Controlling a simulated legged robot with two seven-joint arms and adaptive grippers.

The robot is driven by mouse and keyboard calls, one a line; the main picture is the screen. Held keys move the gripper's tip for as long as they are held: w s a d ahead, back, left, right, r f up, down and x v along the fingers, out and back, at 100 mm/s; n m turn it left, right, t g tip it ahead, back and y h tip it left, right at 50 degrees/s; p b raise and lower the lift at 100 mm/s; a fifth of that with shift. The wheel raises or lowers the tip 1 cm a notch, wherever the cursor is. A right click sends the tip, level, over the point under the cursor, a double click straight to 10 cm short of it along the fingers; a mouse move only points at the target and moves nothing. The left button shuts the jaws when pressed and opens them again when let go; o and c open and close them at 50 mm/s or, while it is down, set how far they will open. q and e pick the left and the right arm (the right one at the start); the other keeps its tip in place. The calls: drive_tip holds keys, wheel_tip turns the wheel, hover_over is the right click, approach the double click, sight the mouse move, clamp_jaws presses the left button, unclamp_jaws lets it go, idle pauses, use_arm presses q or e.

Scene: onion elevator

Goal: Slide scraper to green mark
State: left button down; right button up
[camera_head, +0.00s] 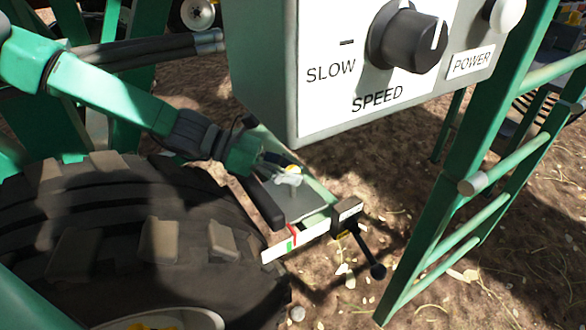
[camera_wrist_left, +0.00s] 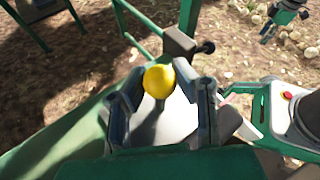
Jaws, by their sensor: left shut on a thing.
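The scraper's yellow knob (camera_wrist_left: 160,80) stands on a dark stem between the fingers of my left gripper (camera_wrist_left: 160,97) in the left wrist view. My left gripper (camera_head: 277,190) is shut on it in the head view, where only a little yellow shows. A grey metal plate (camera_head: 297,205) lies below the gripper. A white scale strip (camera_head: 312,236) runs along its front edge. The green mark (camera_head: 290,245) is on the strip, and a red pointer (camera_head: 293,233) lies just to its right. A dark gripper-like shape (camera_wrist_left: 287,12) at the top right of the wrist view may be my right gripper.
A white control box (camera_head: 375,70) with a speed knob (camera_head: 408,37) hangs above. A black clamp handle (camera_head: 365,250) sits at the strip's right end. A large tyre (camera_head: 110,220) is at the left, and green frame posts (camera_head: 440,200) stand at the right.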

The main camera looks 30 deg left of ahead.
use_arm(q)
drive_tip(key=shift+s+a+p, duration=0.2)
drive_tip(key=shift+s+p, duration=0.15)
drive_tip(key=shift+a, duration=0.35)
drive_tip(key=c, duration=1.2)
unclamp_jaws()
drive_tip(key=shift+f, duration=0.1)
drive_tip(key=shift+d, duration=0.1)
drive_tip(key=shift+s, duration=0.1)
drive_tip(key=v, duration=1.2)
drive_tip(key=shift+f, duration=0.15)
